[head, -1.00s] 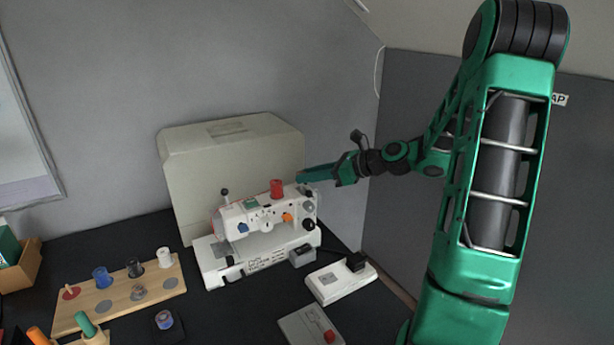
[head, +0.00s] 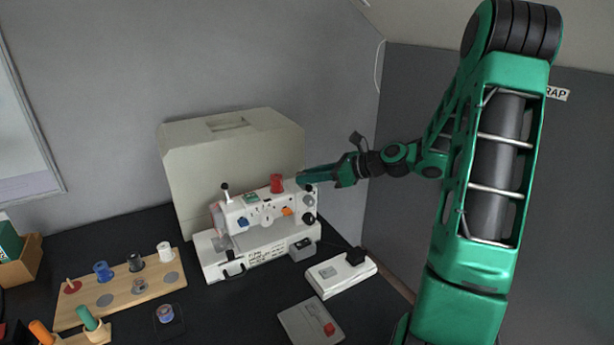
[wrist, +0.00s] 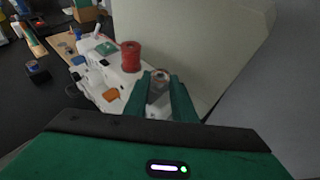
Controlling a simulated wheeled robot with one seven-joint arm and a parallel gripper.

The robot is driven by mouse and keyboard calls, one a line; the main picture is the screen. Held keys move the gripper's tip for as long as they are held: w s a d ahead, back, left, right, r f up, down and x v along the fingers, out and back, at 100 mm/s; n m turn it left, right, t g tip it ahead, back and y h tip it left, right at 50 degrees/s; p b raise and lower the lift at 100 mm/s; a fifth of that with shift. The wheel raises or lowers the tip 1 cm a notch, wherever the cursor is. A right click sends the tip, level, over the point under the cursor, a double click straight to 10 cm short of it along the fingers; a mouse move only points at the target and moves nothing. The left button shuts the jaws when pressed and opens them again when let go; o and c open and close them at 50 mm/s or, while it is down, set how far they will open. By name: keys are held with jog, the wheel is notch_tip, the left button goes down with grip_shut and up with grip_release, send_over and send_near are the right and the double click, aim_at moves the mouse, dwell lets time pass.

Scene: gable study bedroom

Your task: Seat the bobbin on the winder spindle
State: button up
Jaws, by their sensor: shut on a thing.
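My gripper (head: 303,181) is over the right end of the white sewing machine (head: 255,257), just right of the red thread spool (head: 277,184). In the wrist view its two green fingers (wrist: 161,98) are shut on a small bobbin (wrist: 160,76), greyish and clear with a brownish centre. The red spool (wrist: 130,57) stands upright to its left. The bobbin is hard to make out in the head view. I cannot pick out the winder spindle in either view, nor tell whether the bobbin touches it.
A beige machine cover (head: 225,160) stands close behind the machine. A wooden rack (head: 124,292) with bobbins lies to the left. A white pedal-like box (head: 342,274) and a grey box with a red knob (head: 307,321) lie in front to the right.

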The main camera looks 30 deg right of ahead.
jog(key=shift+f, duration=0.2)
jog(key=o, duration=1.1)
jog(key=shift+f, duration=0.1)
jog(key=v, duration=1)
jog(key=shift+s+d+r, duration=0.2)
jog(key=shift+d+r, duration=0.05)
